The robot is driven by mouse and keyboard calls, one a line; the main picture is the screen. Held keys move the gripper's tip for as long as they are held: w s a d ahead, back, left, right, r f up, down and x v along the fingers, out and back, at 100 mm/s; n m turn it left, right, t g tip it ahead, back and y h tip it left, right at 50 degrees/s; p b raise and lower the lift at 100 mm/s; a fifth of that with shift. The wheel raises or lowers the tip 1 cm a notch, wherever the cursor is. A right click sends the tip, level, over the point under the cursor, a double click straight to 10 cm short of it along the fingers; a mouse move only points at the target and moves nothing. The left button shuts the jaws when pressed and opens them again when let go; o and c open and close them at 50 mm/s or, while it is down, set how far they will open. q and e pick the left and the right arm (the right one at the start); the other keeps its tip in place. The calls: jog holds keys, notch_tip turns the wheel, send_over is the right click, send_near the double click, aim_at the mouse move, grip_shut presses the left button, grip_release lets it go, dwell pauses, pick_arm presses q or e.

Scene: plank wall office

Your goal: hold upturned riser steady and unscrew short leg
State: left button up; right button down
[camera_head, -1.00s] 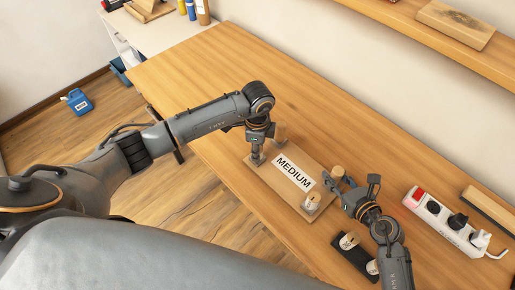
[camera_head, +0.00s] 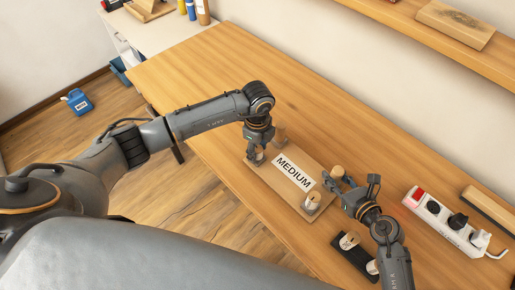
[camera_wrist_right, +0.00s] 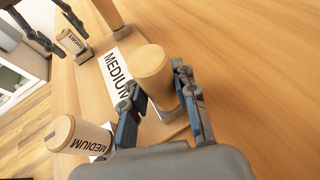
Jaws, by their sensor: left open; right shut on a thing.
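The upturned riser (camera_head: 262,182) lies on the desk with its legs up and a MEDIUM label on its board. The short leg (camera_wrist_right: 73,42), labelled SHORT, stands at its left corner. My left gripper (camera_head: 257,155) is open and pointing down at this leg; I cannot tell whether its fingers are around it. My right gripper (camera_wrist_right: 160,95) is shut on the plain right-hand leg (camera_wrist_right: 150,72), also visible in the head view (camera_head: 338,171). A leg labelled MEDIUM (camera_wrist_right: 78,136) stands at the front corner, and another leg (camera_head: 280,133) at the back.
A dark holder (camera_head: 352,258) with pale cylindrical pieces (camera_head: 349,240) sits near the desk's front edge, beside my right arm. A white power strip (camera_head: 445,222) and a wooden block (camera_head: 488,208) lie to the right. The desk behind the riser is clear.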

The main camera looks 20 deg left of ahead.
pick_arm(q)
jog(key=m, duration=0.5)
jog(key=shift+m, duration=0.3)
jog(key=m, duration=0.4)
jog(key=shift+m, duration=0.4)
jog(key=m, duration=1)
grip_shut()
jog(key=n, duration=0.4)
jog(key=shift+n, duration=0.4)
